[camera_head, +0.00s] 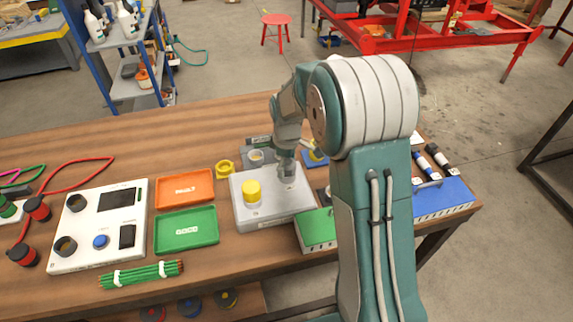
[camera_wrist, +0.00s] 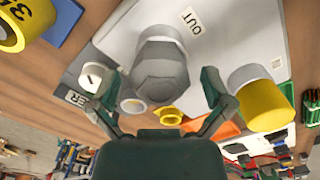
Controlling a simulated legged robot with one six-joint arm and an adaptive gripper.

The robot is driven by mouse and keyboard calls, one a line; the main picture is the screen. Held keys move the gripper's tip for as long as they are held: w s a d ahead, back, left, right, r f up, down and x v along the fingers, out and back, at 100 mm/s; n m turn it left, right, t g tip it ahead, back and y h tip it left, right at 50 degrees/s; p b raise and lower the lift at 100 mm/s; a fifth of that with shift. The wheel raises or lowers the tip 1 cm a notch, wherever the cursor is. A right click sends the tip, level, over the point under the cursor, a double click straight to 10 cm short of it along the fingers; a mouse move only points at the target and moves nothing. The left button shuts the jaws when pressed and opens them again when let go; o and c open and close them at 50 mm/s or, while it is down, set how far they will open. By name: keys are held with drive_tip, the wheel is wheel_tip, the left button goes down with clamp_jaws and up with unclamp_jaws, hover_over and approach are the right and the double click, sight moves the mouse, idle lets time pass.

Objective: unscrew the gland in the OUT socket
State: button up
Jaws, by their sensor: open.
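A grey hexagonal gland (camera_wrist: 161,78) stands on the light grey box (camera_wrist: 120,35) beside the label OUT (camera_wrist: 190,21) in the wrist view. My gripper (camera_wrist: 158,88) is open, with one finger on each side of the gland. I cannot tell whether either finger touches it. A yellow cylindrical fitting (camera_wrist: 262,98) stands on the same box to the right. In the head view my gripper (camera_head: 287,177) is over the right part of the box (camera_head: 270,220), and the yellow fitting (camera_head: 252,192) is left of it. The gland is largely hidden there.
A yellow ring-shaped part (camera_head: 225,167) lies behind the box. An orange tray (camera_head: 185,188) and a green tray (camera_head: 186,229) lie to its left. A green block (camera_head: 317,230) is close at its front right. A blue block (camera_head: 445,198) sits farther right.

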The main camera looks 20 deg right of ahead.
drive_tip(key=m, duration=0.8)
drive_tip(key=c, duration=1.1)
drive_tip(key=n, duration=0.4)
drive_tip(key=shift+s+f, duration=0.1)
drive_tip(key=n, duration=0.4)
drive_tip(key=shift+n, duration=0.4)
drive_tip(key=o, duration=1.1)
